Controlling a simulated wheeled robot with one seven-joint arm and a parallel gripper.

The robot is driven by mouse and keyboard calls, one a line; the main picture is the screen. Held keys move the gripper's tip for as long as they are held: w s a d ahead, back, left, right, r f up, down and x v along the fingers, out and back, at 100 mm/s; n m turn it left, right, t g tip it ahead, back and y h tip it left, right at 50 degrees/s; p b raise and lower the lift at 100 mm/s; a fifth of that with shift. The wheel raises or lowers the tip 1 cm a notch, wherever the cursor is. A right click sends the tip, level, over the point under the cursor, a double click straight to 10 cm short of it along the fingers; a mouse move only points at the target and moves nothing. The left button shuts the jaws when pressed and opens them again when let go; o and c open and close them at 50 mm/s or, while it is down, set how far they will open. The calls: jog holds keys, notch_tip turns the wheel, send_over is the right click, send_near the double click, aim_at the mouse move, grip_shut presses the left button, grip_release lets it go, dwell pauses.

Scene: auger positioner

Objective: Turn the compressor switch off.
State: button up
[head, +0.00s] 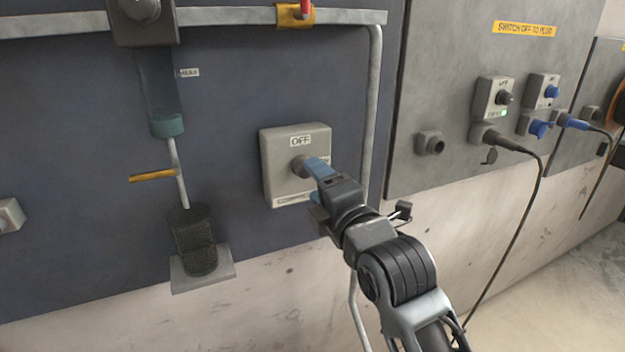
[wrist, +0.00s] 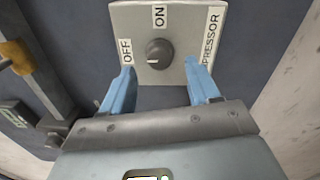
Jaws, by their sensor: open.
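The compressor switch is a grey square box (head: 293,160) on the dark blue wall panel, with a round dark knob (head: 299,167) in its middle. In the wrist view the knob (wrist: 159,53) carries a short white mark that points left, towards the OFF label (wrist: 126,51). The ON label (wrist: 159,16) is at the top there, and the COMPRESSOR label (wrist: 211,37), partly cut off, is at the right. My gripper (head: 318,168) is open and close in front of the box. Its blue fingers (wrist: 159,70) are spread apart, with the knob showing between them; contact is not visible.
A pipe (head: 375,110) runs down right of the switch box. A filter unit (head: 160,95) and a black cylinder (head: 194,240) are at the left. A grey panel with sockets (head: 428,144), switches and a plugged cable (head: 540,185) is at the right.

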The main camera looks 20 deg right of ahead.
jog(key=shift+s+f+b, duration=0.1)
jog(key=shift+s+b, duration=0.25)
jog(key=shift+s, duration=1.95)
jog(key=s+a+f+m+g, duration=0.1)
jog(key=s+f+m, duration=0.4)
jog(key=s+f, duration=0.3)
jog(key=s+a+f+m+g, duration=0.1)
jog(key=s+f+m, duration=0.45)
jog(key=s, duration=0.55)
jog(key=s+d+m+g, duration=0.1)
jog(key=s+m, duration=0.8)
jog(key=s, duration=1.3)
jog(key=shift+s+d+f+g, duration=0.25)
jog(key=shift+d+f+g, duration=0.05)
jog(key=shift+d, duration=0.1)
jog(key=shift+m, duration=0.25)
